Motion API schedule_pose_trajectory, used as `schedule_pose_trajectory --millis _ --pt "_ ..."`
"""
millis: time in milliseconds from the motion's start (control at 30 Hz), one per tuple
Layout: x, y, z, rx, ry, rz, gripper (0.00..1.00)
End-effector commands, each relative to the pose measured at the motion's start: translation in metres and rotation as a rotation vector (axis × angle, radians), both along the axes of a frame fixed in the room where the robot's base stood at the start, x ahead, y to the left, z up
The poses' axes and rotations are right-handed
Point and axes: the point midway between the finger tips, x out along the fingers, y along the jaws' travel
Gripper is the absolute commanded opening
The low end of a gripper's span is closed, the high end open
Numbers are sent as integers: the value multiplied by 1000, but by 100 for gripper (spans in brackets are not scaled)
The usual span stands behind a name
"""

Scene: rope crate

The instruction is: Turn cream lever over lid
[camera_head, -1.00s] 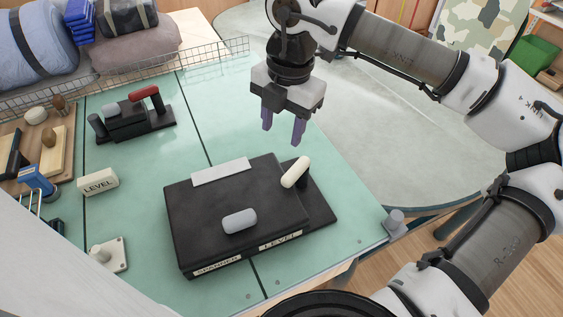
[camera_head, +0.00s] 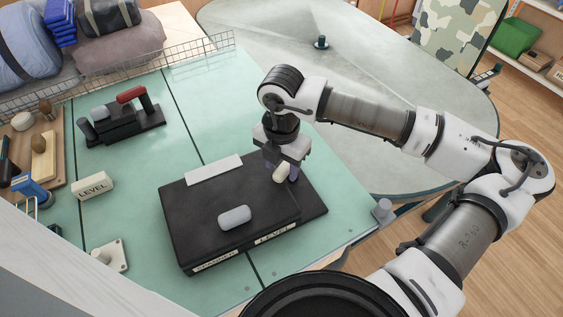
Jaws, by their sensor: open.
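The cream lever (camera_head: 280,175) is a short rounded bar at the right end of a black box. The box's black lid (camera_head: 200,207) has a grey oval knob (camera_head: 234,217) and a pale strip along its back edge. My gripper (camera_head: 281,174) points down at the lever, its jaws open, with the purple fingertips on either side of it. The lever's upper part is partly hidden by the gripper. I cannot tell whether the fingers touch it.
A smaller black device with a red handle (camera_head: 131,94) stands at the back left. A cream LEVEL block (camera_head: 92,186) and a white plate with a knob (camera_head: 108,255) lie to the left. A wire rack (camera_head: 170,58) edges the back. The green tabletop between them is clear.

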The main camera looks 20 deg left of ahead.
Motion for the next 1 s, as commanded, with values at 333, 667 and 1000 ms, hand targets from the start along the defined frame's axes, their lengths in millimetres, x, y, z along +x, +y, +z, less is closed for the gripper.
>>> schedule_pose_trajectory --millis 333,667,1000 --pt "0 0 -9 0 0 1 47" --pt "0 0 -8 0 0 0 12" --pt "0 0 -8 0 0 0 0"
